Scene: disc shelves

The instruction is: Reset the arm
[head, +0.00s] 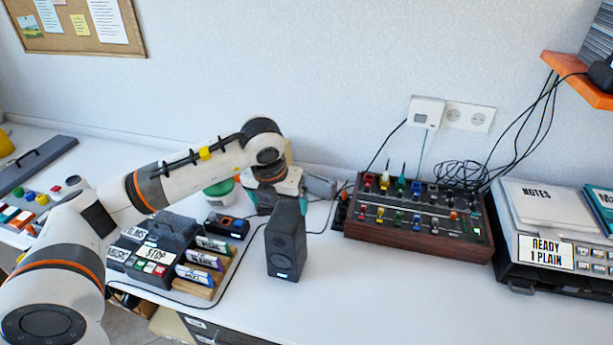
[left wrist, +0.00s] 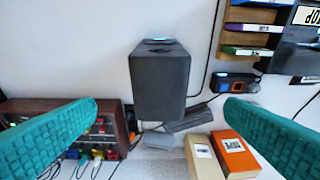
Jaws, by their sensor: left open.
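My left arm reaches in from the left in the head view, its elbow raised. My left gripper (head: 274,190) points down behind a dark grey speaker box (head: 285,245) on the white table, which partly hides it. In the left wrist view my left gripper (left wrist: 160,130) is open, with its two teal fingers wide apart and nothing between the tips. The speaker box (left wrist: 160,82) shows beyond the gap between the fingers. My right gripper is not in view.
A wood-sided mixer (head: 415,220) stands right of the speaker. A disc rack (head: 205,268) and a dark device with labels (head: 150,245) stand to the left. An orange box (left wrist: 235,152) lies near the fingers. The table front, right of the speaker, is clear.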

